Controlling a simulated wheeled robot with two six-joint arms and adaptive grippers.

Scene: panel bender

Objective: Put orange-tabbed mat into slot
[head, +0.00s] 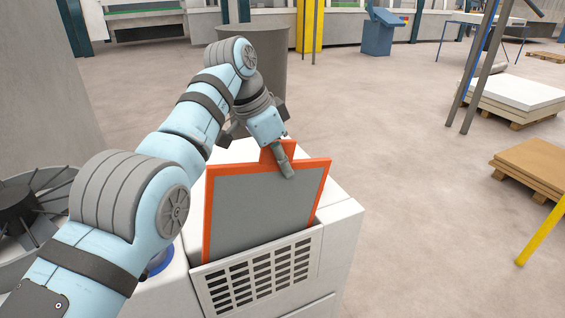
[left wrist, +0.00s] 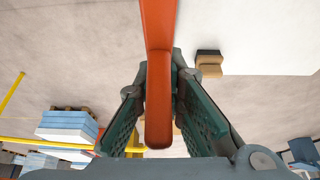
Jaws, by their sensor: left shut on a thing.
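The orange-tabbed mat (head: 262,212) is a grey panel with an orange frame, standing nearly upright in the head view. Its orange tab (head: 270,152) is at the top edge. My left gripper (head: 285,160) is shut on the tab from above; in the left wrist view the orange tab (left wrist: 158,110) lies between its two fingers (left wrist: 160,85). The mat's lower edge is hidden behind the grilled front panel (head: 262,275) of a white cabinet, where the slot seems to be. How deep the mat sits cannot be seen. My right gripper is not in view.
The white cabinet top (head: 335,190) is bare beside the mat. A grey bin (head: 262,65) stands behind it, and a round fan-like part (head: 25,205) is at left. Pallets with boards (head: 530,165) and a yellow post (head: 540,230) are at right. The floor between is clear.

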